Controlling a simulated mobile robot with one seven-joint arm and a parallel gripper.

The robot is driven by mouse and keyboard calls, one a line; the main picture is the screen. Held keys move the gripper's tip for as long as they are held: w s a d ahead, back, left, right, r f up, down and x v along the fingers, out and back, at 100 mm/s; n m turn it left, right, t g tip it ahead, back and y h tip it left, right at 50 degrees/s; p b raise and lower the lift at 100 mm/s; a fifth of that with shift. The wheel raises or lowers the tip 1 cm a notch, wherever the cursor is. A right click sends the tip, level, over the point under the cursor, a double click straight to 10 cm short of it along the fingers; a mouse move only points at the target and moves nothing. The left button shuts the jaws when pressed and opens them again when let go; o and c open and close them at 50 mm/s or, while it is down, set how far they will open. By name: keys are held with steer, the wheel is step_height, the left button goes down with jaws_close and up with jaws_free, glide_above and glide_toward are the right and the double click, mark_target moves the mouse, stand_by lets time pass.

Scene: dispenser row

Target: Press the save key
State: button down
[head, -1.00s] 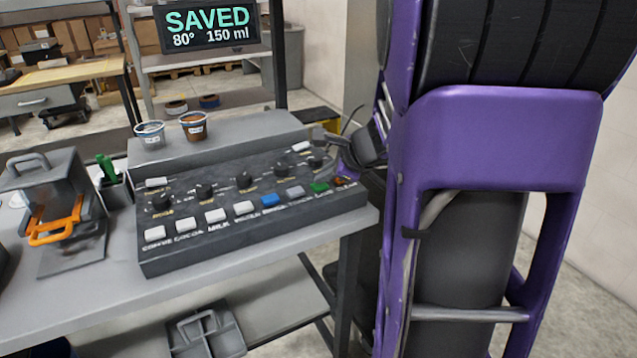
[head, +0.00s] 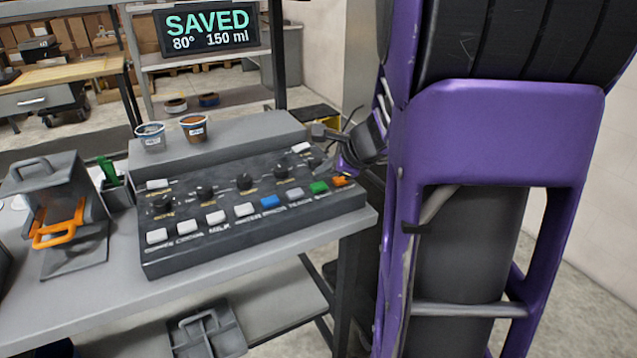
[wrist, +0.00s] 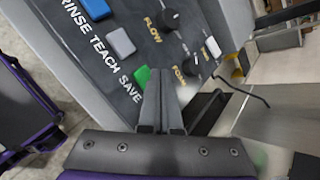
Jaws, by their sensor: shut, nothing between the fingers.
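The save key is green and sits near the right end of the front key row on the dark control panel; it shows in the head view (head: 319,187) and in the wrist view (wrist: 142,76), where "SAVE" is printed beside it. My gripper (wrist: 163,74) is shut and empty. In the wrist view its fingertips overlap the picture right beside the green key and hide part of the panel. In the head view the gripper is over the panel's right end, right of the green key, and looks raised above it. The display (head: 208,28) reads "SAVED 80° 150 ml".
A grey teach key (wrist: 120,42) and a blue rinse key (wrist: 97,8) neighbour the save key. An orange key (head: 341,181) is at its right. Black knobs (head: 244,181) stand behind the row. Two cups (head: 193,128) stand on the ledge; a grey machine with an orange handle (head: 52,232) is at left.

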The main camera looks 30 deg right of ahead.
mark_target(323, 187)
step_height(323, 187, up, 5)
steer(key=p, duration=0.4)
stand_by(0.6)
